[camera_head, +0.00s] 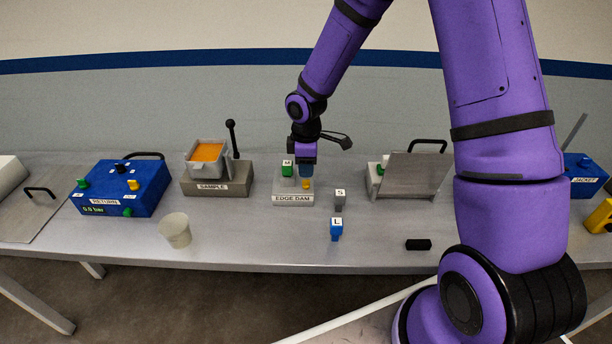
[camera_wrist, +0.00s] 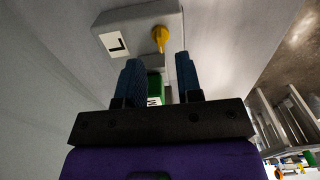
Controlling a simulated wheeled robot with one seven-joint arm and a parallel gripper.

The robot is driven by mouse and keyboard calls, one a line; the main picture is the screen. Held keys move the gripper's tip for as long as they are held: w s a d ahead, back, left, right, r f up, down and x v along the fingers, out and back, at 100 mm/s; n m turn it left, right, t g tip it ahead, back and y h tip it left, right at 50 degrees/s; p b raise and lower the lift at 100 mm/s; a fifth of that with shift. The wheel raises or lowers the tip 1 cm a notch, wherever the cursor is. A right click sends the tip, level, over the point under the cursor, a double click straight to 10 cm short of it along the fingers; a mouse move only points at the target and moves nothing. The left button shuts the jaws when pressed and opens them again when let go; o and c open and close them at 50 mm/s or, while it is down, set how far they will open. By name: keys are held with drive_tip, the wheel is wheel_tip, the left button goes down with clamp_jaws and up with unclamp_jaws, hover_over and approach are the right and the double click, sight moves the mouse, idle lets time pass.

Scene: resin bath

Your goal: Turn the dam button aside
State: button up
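The grey edge dam block (camera_head: 293,200) stands on the bench with the yellow dam button (camera_head: 306,184) on it. In the wrist view the button (camera_wrist: 160,38) shows as a yellow knob on a grey body (camera_wrist: 140,18), just beyond my fingertips. A green block marked M (camera_head: 287,169) is at the dam's left; a green M piece (camera_wrist: 154,88) shows between my fingers. My gripper (camera_head: 306,171) is low over the dam, right beside the button. In the wrist view its blue fingers (camera_wrist: 156,66) stand apart, with a gap visible. Contact with the button cannot be told.
A grey block marked S (camera_head: 340,198) and a blue block marked L (camera_head: 336,227) stand to the right. The sample stand (camera_head: 215,185) with its upright lever is left. A hinged plate (camera_head: 412,175) is right. A cup (camera_head: 175,230) stands front left.

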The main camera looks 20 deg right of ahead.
wheel_tip(320, 180, up, 6)
idle(0.4)
drive_tip(key=shift+r, duration=0.15)
drive_tip(key=s+d+r+m+t+h, duration=0.1)
drive_tip(key=s+d+r+m, duration=0.15)
drive_tip(key=s+r, duration=0.5)
drive_tip(key=s+d+r+m+t+h, duration=0.15)
drive_tip(key=s+r+m, duration=0.25)
drive_tip(key=r, duration=0.7)
drive_tip(key=s+d+r+m+t+y, duration=0.1)
drive_tip(key=s+r+m, duration=0.2)
drive_tip(key=s, duration=0.5)
drive_tip(key=s+d+r+m+t+y, duration=0.1)
drive_tip(key=s+r+m, duration=0.3)
drive_tip(key=s, duration=0.5)
drive_tip(key=shift+s+d+r+t, duration=0.25)
drive_tip(key=shift+r+t, duration=0.1)
